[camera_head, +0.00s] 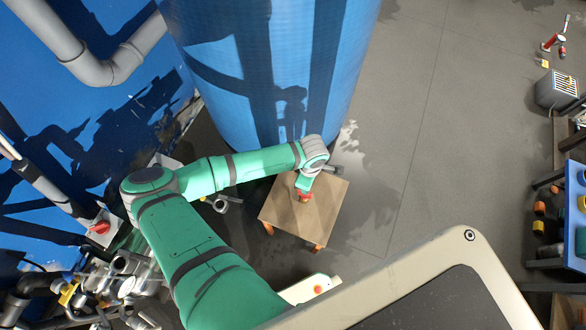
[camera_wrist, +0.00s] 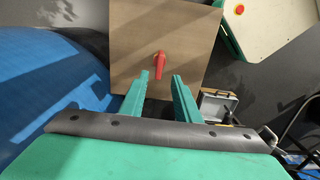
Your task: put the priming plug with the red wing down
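The priming plug shows as a red wing (camera_wrist: 160,61) against the wooden top of a small table (camera_wrist: 195,30) in the wrist view. In the head view, the red wing (camera_head: 305,197) is partly covered by my gripper (camera_head: 304,184), which is over the same small table (camera_head: 324,208). In the wrist view, my gripper (camera_wrist: 159,77) has its two green fingers apart and nothing held between them. The red wing lies just beyond the fingertips, in line with the gap, and appears to rest on the tabletop. The rest of the plug is not distinguishable.
A large blue tank (camera_head: 270,75) stands close behind the table. Pipes and a red-handled valve (camera_head: 100,228) are at the left. A blue rack with coloured parts (camera_head: 550,225) and a grey box (camera_head: 555,90) are at the right. The floor between is clear.

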